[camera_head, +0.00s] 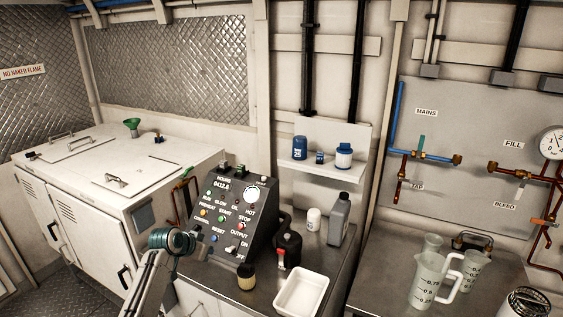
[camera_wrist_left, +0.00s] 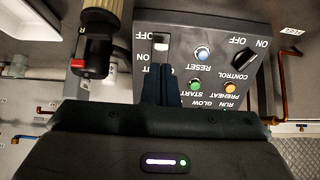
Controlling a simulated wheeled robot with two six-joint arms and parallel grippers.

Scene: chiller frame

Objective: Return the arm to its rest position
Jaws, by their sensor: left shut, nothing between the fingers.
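My left arm (camera_head: 150,280) comes up from the bottom left in the head view. My left gripper (camera_head: 203,252) is at the lower left of the black control panel (camera_head: 232,205), in front of it. In the left wrist view the gripper (camera_wrist_left: 161,88) is shut and empty, its dark fingers together before the panel face (camera_wrist_left: 205,25), which appears upside down. The fingers overlap the panel near its START lettering; whether they touch it I cannot tell. The right gripper is not in view.
A white chiller cabinet (camera_head: 85,185) is on the left. Measuring jugs (camera_head: 428,280) stand on the right bench. Pipes run along the wall board.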

